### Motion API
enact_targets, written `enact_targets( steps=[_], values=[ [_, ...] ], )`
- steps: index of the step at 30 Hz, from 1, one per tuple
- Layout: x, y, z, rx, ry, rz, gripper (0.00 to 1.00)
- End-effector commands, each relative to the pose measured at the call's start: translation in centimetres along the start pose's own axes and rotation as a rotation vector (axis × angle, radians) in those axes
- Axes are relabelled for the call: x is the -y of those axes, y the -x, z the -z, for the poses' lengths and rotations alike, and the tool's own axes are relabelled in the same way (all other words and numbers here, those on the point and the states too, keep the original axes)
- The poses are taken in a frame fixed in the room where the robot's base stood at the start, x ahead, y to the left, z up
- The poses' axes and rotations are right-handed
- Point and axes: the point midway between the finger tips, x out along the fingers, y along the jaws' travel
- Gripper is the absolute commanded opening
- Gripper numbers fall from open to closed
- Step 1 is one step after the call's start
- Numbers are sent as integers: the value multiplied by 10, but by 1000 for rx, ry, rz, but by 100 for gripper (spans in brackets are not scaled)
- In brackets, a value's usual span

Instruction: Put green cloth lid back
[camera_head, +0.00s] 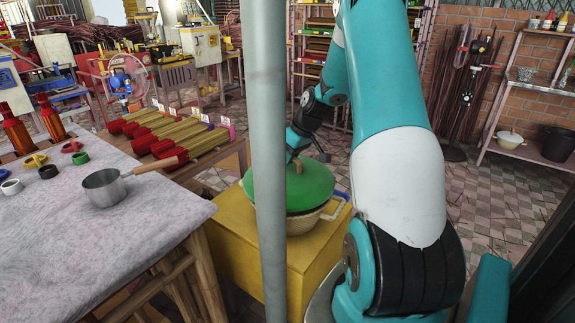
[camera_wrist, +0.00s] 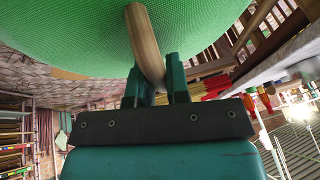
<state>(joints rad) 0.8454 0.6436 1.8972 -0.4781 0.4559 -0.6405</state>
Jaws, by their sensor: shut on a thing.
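The green cloth lid (camera_head: 309,187) is a round dome with a wooden handle on top. In the head view it sits at or just over the rim of a cream bowl (camera_head: 304,222), slightly tilted; I cannot tell whether it rests there. The bowl stands on a yellow box (camera_head: 229,235). In the wrist view the lid (camera_wrist: 75,40) fills the top, and its curved wooden handle (camera_wrist: 145,42) is between the two fingers of my gripper (camera_wrist: 156,85), which is shut on it.
The tiled floor (camera_head: 500,200) at the right is open.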

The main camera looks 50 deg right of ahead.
Motion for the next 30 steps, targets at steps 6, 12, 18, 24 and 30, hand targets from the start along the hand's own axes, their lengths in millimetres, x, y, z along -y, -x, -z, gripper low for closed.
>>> enact_targets(
  steps=[6, 12, 18, 24, 30],
  values=[
    [-5, -23, -10, 0, 0, 1, 0],
    [-5, -23, -10, 0, 0, 0, 0],
    [-5, -24, -10, 0, -1, 0, 41],
    [-5, -24, -10, 0, -1, 0, 42],
    [-5, -14, -9, -1, -1, -1, 42]
  ],
)
